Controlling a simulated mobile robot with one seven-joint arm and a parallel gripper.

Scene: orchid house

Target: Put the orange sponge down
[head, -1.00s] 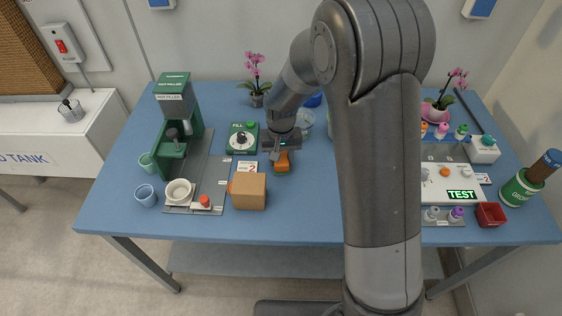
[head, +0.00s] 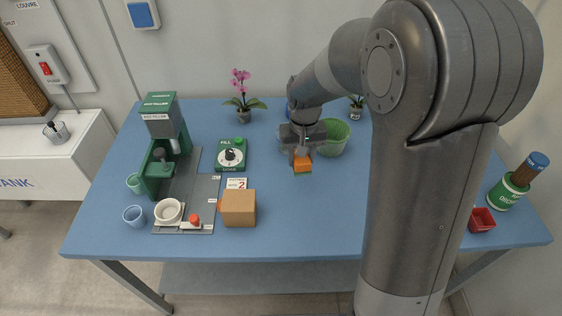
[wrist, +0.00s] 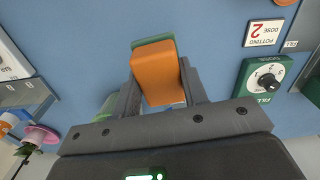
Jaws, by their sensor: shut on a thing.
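The orange sponge (head: 302,164) with a green layer is held between the fingers of my gripper (head: 301,150). In the wrist view the sponge (wrist: 157,75) sits between the two dark fingers of my gripper (wrist: 160,95), its green side facing away. The sponge is over the blue table (head: 290,215), right of the dial box and just in front of the green pot. I cannot tell whether its underside touches the table.
A green pot (head: 333,137) stands just behind the gripper. The green dial box (head: 232,154), a card marked 2 (head: 236,184) and a cardboard box (head: 238,208) are to the left. The table in front and right of the sponge is clear up to my arm.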

